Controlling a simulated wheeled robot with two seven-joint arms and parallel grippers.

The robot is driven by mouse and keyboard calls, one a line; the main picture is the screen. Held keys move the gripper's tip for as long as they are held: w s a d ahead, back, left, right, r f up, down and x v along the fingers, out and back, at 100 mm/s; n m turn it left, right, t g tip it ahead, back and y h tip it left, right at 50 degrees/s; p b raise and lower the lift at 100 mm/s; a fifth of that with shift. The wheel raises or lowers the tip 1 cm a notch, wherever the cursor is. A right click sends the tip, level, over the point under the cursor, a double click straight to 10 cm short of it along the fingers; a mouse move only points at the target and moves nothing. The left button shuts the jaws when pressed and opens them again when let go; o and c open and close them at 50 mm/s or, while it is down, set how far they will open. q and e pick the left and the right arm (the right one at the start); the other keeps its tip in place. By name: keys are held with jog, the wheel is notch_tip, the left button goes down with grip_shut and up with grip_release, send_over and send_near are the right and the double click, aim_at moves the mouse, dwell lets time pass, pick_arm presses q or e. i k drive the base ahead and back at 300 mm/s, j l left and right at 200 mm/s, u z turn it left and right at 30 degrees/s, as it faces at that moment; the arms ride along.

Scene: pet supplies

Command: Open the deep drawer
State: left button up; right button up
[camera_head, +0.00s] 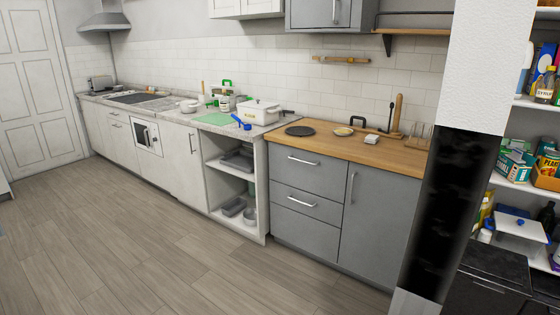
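A grey cabinet with a wooden top stands right of centre. On its left side are drawer fronts with bar handles: an upper drawer (311,172) and a lower drawer (312,212). Both look shut. I cannot tell for sure which one is the deep drawer. A tall grey door (373,220) with an upright handle is beside them, also shut. Neither of my grippers is in view.
Wood floor (170,240) is clear before the cabinets. A tall white and black upright (459,190) blocks part of the right. Behind it are stocked shelves (525,185) and dark boxes (488,285). An open-shelf unit (208,185) adjoins the grey cabinet.

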aim_at(323, 175)
jog(key=i+j+u, duration=0.15)
jog(key=i+u, duration=0.85)
jog(key=i+z, duration=0.25)
jog(key=i, duration=0.2)
jog(key=i+j+z, duration=0.1)
jog(key=i+z, duration=0.15)
jog(key=i, duration=0.2)
